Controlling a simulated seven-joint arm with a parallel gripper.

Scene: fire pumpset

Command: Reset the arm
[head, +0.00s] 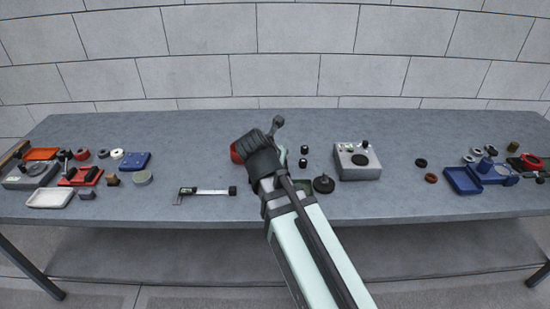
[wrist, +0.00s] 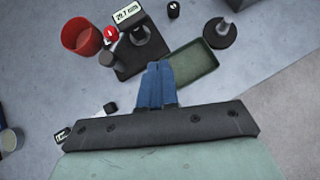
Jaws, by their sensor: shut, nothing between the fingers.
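My gripper (wrist: 158,66) shows in the wrist view as blue fingers pressed together, with nothing between them. It points at the table (head: 100,214), over a dark stand (wrist: 150,52) with a digital display and beside a shallow green tray (wrist: 197,66). I cannot tell its exact height above them. In the head view my arm reaches in from the lower right to the middle of the table, and my wrist hides the fingers. The green tray is mostly hidden there too.
A red cup (wrist: 82,38) and a round black base with a post (wrist: 219,33) stand close to the fingers. A caliper (head: 207,191) lies to the left, a grey instrument box (head: 346,172) to the right.

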